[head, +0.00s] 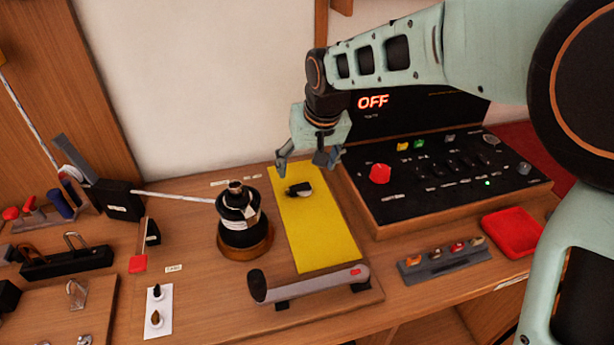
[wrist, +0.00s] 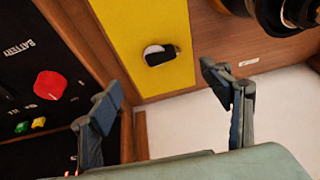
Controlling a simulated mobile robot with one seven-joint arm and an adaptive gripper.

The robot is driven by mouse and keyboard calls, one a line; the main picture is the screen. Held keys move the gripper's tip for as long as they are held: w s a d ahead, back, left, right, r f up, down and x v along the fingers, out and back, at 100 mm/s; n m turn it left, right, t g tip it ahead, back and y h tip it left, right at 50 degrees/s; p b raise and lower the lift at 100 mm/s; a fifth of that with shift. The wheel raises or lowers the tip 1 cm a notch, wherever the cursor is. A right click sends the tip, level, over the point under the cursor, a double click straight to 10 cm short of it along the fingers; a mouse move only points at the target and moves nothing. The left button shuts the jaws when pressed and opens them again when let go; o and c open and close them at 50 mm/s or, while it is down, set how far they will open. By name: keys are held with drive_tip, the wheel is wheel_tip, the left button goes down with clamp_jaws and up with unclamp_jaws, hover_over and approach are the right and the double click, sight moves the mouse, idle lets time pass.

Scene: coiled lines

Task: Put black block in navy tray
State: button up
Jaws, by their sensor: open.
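A small black block (head: 301,190) with a white part at one end lies on the yellow mat (head: 325,240), near the mat's far end. It also shows in the wrist view (wrist: 160,58), on the yellow strip. My gripper (head: 303,165) is open and empty above that far end of the mat. In the wrist view, its two fingers (wrist: 163,92) are spread wide, with the block beyond the gap between them. I cannot make out a navy tray; a dark tray-like holder (head: 66,262) at the left looks black.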

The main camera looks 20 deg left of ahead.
hover_over(298, 186)
drive_tip(key=s+d, duration=0.2)
drive_tip(key=f, duration=0.5)
drive_tip(key=shift+s, duration=0.2)
drive_tip(key=shift+w+x, duration=0.15)
drive_tip(key=shift+x, duration=1.15)
drive_tip(key=shift+w+x, duration=0.15)
drive_tip(key=shift+x, duration=1.2)
drive_tip(key=shift+a+r, duration=0.15)
drive_tip(key=shift+c, duration=0.2)
drive_tip(key=c, duration=1.3)
drive_tip(key=shift+r, duration=0.1)
drive_tip(key=shift+c, duration=0.2)
